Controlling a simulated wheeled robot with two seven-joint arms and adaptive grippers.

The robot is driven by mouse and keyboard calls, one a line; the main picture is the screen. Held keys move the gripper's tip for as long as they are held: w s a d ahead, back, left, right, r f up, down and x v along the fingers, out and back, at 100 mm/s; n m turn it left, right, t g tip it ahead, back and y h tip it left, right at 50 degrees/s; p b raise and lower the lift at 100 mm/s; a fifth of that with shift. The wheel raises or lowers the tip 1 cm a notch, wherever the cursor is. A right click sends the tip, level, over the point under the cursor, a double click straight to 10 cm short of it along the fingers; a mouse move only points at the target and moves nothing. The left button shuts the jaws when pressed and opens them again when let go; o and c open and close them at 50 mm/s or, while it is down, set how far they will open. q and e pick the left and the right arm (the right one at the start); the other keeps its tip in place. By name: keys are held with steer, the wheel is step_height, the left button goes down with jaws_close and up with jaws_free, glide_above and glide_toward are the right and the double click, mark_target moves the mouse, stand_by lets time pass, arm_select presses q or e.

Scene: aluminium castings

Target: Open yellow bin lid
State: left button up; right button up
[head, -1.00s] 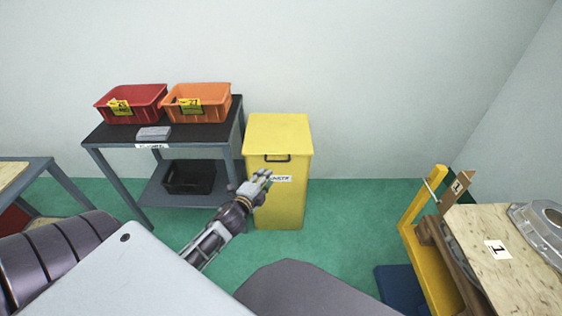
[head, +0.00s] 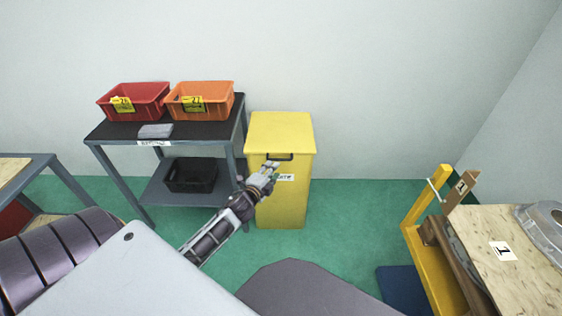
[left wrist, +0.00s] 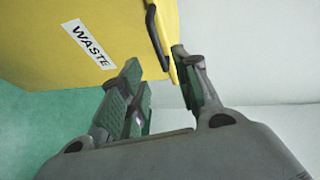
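The yellow bin (head: 282,208) stands on the floor against the wall, upright. Its lid (head: 281,129) is shut flat on top. A dark handle (head: 280,157) is on the lid's front edge, above a white label. My left gripper (head: 272,167) is in front of the bin, just below the handle. In the left wrist view, the bin front (left wrist: 40,40) carries a "WASTE" label. The handle (left wrist: 156,38) lies just beyond the fingertips, roughly in line with the gap between them. The left gripper (left wrist: 158,75) is open and empty. My right gripper is not in view.
Left of the bin stands a grey trolley (head: 112,165) with a red crate (head: 136,104) and an orange crate (head: 213,103) on top and a black crate (head: 192,178) below. A wooden-topped table (head: 495,225) is at right. Green floor (head: 355,215) right of the bin is free.

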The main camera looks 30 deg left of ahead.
mark_target(281, 160)
arm_select(q)
steer(key=b+x, duration=0.2)
steer(key=x, duration=0.5)
steer(key=shift+w+f, duration=0.1)
steer(key=shift+w, duration=0.3)
steer(key=shift+x, duration=0.8)
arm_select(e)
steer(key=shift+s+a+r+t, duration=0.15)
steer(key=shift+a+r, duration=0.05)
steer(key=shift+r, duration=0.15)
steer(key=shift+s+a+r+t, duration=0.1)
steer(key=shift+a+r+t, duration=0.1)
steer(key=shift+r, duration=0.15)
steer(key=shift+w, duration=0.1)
arm_select(q)
jaws_close()
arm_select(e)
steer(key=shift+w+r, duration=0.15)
